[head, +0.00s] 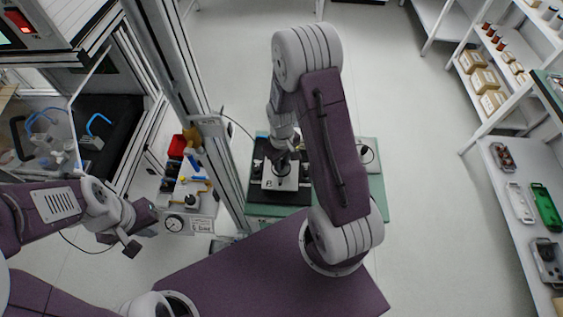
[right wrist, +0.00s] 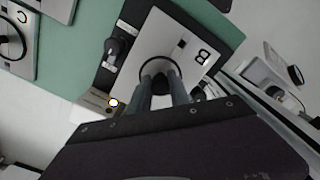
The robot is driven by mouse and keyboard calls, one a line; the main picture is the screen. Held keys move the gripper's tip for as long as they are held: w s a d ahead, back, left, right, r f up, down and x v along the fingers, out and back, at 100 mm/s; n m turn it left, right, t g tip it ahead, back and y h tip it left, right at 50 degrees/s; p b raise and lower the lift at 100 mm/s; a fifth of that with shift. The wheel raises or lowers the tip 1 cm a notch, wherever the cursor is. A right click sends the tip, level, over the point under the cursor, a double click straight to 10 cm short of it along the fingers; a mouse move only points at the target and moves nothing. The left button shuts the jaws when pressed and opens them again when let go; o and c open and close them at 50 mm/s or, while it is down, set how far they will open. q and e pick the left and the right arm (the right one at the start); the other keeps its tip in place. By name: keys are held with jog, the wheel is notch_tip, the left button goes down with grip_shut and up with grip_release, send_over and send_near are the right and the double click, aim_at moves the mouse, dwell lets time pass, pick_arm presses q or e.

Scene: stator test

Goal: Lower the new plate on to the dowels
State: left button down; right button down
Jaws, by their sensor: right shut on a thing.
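The plate is pale and square, marked B, with a dark ring round its middle. It shows in the head view (head: 291,184) and in the right wrist view (right wrist: 158,38). My right gripper (head: 281,167) is over its middle, and in the right wrist view (right wrist: 161,82) the fingers are shut on a dark part at the ring. The plate is over the dark fixture (head: 295,198); I cannot tell whether it is raised or seated. No dowels can be made out. My left gripper (head: 141,228) is away at the left, its jaw opening unclear.
The fixture stands on a green bench top (head: 376,190), with a black knob (right wrist: 117,46) beside the plate. Another plate marked C (right wrist: 22,50) lies at the upper left of the wrist view. A metal post (head: 190,75) rises left of the fixture. Shelving (head: 520,190) stands far right.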

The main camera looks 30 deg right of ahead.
jog(key=shift+f, duration=0.15)
jog(key=shift+f+b, duration=0.5)
jog(key=shift+f, duration=0.1)
jog(key=shift+f, duration=0.15)
jog(key=shift+f+b, duration=0.6)
jog(key=shift+f, duration=0.1)
jog(key=shift+f+b, duration=0.4)
jog(key=shift+f, duration=0.15)
dwell(0.4)
jog(key=c, duration=1.1)
grip_release()
notch_tip(320, 180, up, 9)
jog(key=shift+s+r, duration=0.1)
